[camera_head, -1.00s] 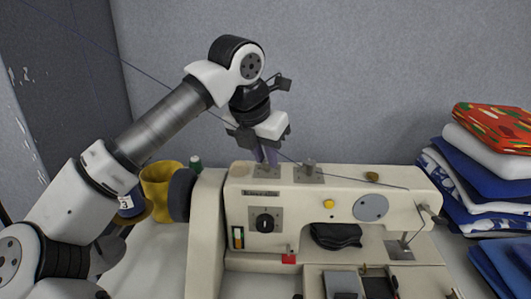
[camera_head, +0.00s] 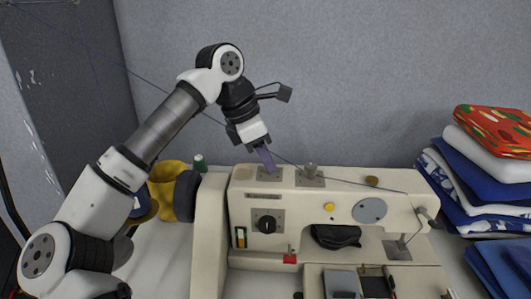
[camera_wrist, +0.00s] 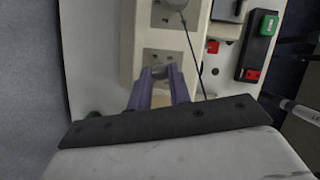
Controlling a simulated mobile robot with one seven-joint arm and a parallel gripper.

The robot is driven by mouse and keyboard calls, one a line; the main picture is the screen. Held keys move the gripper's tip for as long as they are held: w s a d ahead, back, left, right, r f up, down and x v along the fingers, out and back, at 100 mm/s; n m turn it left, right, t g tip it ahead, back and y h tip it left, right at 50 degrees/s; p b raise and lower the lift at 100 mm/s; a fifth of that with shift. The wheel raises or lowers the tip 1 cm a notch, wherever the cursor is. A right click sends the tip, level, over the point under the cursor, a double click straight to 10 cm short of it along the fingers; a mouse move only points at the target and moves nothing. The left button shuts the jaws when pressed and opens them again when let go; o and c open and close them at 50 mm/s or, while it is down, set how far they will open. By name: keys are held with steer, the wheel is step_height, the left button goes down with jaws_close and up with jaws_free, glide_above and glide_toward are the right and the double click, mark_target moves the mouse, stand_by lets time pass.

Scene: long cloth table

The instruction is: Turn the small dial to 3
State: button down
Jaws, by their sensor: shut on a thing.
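A cream sewing machine (camera_head: 345,185) stands on the table. Two metal plates with small grey knobs sit on its top. My gripper (camera_head: 268,166) points down and leans over the left plate (camera_head: 281,176). In the wrist view, my purple fingers (camera_wrist: 160,82) are shut on the small grey dial (camera_wrist: 158,71) on that plate. The fingers hide most of the dial in the head view, and its markings are too small to read. The other knob (camera_head: 310,169) stands to the right, apart from my gripper.
A thread runs across the machine's top close to my gripper. Folded cloths (camera_head: 487,190) are stacked at the right. A grey wall (camera_head: 350,80) is behind.

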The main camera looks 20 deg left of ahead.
steer(key=shift+m, duration=0.3)
steer(key=c, duration=1.3)
jaws_free()
steer(key=v, duration=1.4)
steer(key=shift+w, duration=0.15)
steer(key=shift+a+f, duration=0.1)
steer(key=shift+a, duration=0.05)
